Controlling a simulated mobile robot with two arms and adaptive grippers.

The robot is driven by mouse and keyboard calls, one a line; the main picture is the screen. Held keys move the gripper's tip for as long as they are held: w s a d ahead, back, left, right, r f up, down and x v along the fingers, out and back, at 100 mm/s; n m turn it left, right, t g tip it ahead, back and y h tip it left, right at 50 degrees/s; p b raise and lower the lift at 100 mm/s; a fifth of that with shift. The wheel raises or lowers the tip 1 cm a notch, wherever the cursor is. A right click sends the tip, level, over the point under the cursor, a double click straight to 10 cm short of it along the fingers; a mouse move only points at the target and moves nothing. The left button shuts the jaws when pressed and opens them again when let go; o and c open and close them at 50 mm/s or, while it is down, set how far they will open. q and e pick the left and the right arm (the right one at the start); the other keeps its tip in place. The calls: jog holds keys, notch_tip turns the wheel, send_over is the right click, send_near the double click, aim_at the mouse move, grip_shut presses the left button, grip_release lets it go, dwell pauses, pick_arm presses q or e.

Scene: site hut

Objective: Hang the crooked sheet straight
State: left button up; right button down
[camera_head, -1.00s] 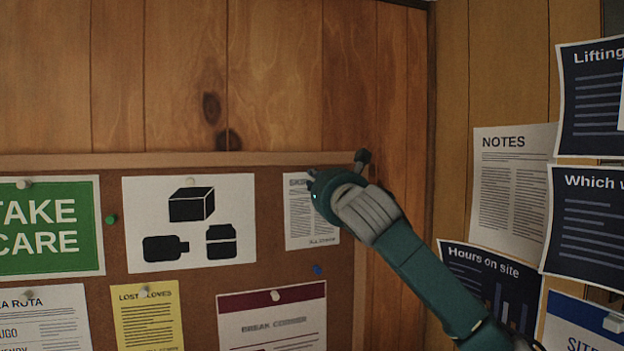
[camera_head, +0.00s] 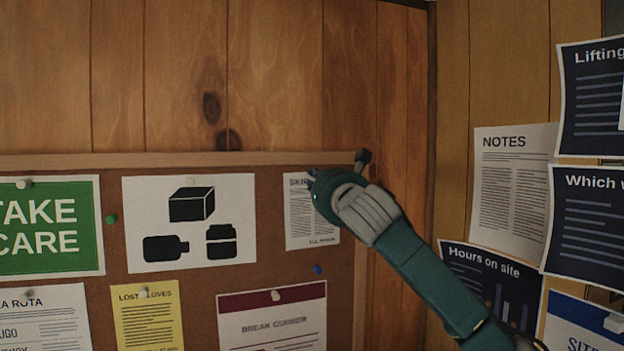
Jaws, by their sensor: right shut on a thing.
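A small white sheet (camera_head: 300,218) with a dark heading and lines of print hangs at the upper right of the cork board (camera_head: 268,263). Its sides look close to upright. My right gripper (camera_head: 312,176) is at the sheet's upper part and is shut on it. The gripper's body covers the sheet's right side and part of its heading, and I cannot see a pin at its top. The exact grip point is hidden. My left gripper is not in view.
A picture sheet (camera_head: 138,195) hangs to the left and a break corner sheet (camera_head: 240,318) below. A blue pin (camera_head: 317,269) and a green pin (camera_head: 111,219) are in bare cork. The right wall has several posters, including a tilted hours sheet (camera_head: 478,270). The wood above is clear.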

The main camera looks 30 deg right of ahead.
jog(key=c, duration=1.7)
grip_release()
